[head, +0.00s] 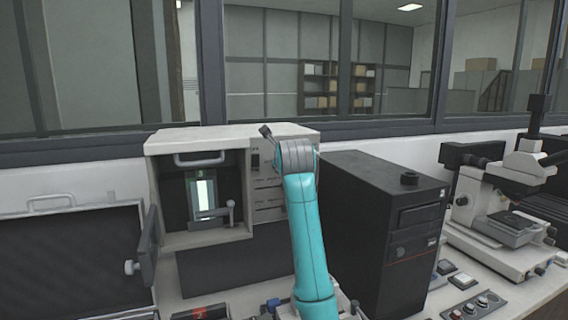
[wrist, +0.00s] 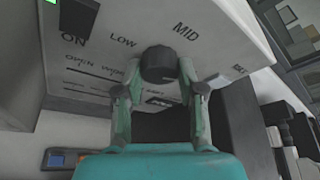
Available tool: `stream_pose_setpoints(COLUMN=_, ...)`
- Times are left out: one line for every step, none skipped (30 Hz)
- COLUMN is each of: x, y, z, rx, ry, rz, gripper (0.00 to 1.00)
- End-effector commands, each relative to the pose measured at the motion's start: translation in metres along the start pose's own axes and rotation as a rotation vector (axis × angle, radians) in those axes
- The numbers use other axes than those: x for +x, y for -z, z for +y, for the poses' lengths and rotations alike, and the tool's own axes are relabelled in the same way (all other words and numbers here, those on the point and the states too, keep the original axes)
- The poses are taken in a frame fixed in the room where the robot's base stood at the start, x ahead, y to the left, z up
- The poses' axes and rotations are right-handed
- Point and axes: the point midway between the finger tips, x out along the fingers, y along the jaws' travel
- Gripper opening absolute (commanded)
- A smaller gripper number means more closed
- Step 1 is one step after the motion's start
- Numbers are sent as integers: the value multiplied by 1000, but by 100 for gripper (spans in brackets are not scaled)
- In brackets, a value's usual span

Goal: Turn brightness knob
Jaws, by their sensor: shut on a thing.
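The dark round brightness knob (wrist: 158,63) sits on the white panel of the press, below printed marks LOW and MID in the wrist view. My gripper (wrist: 159,72) is shut on the knob, one finger on each side of it. A third mark at the right is too unclear to read. In the head view my teal arm covers the right part of the white press (head: 165,147), so the knob and fingers are hidden there. No pointer on the knob can be made out.
A black switch (wrist: 78,18) marked ON lies left of the knob. The press door (head: 147,250) stands open at the left. A black computer tower (head: 345,225) is close to my arm's right, with a microscope (head: 505,190) beyond it.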

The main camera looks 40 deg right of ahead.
Motion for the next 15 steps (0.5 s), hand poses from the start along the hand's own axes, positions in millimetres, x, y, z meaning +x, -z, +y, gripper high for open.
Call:
stream_pose_setpoints(x=1, y=1, z=0, rx=22, ry=-10, rz=2, gripper=4)
stream_pose_setpoints(x=1, y=1, z=0, rx=35, ry=-16, rz=2, gripper=4)
stream_pose_setpoints(x=1, y=1, z=0, rx=50, ry=-24, rz=2, gripper=4)
stream_pose_setpoints(x=0, y=1, z=0, rx=62, ry=-28, rz=2, gripper=4)
stream_pose_setpoints(x=0, y=1, z=0, rx=71, ry=-32, rz=2, gripper=4)
stream_pose_setpoints(x=0, y=1, z=0, rx=82, ry=-36, rz=2, gripper=4)
stream_pose_setpoints(x=0, y=1, z=0, rx=90, ry=-39, rz=2, gripper=4)
stream_pose_setpoints(x=0, y=0, z=0, rx=97, ry=-42, rz=2, gripper=4)
stream_pose_setpoints(x=0, y=0, z=0, rx=104, ry=-45, rz=1, gripper=4)
stream_pose_setpoints(x=0, y=0, z=0, rx=108, ry=-47, rz=1, gripper=4)
stream_pose_setpoints(x=0, y=0, z=0, rx=112, ry=-49, rz=1, gripper=4)
stream_pose_setpoints(x=0, y=0, z=0, rx=116, ry=-50, rz=1, gripper=4)
stream_pose_setpoints(x=0, y=0, z=0, rx=118, ry=-51, rz=1, gripper=4)
stream_pose_setpoints(x=0, y=0, z=0, rx=120, ry=-52, rz=1, gripper=4)
stream_pose_setpoints(x=0, y=0, z=0, rx=122, ry=-52, rz=1, gripper=4)
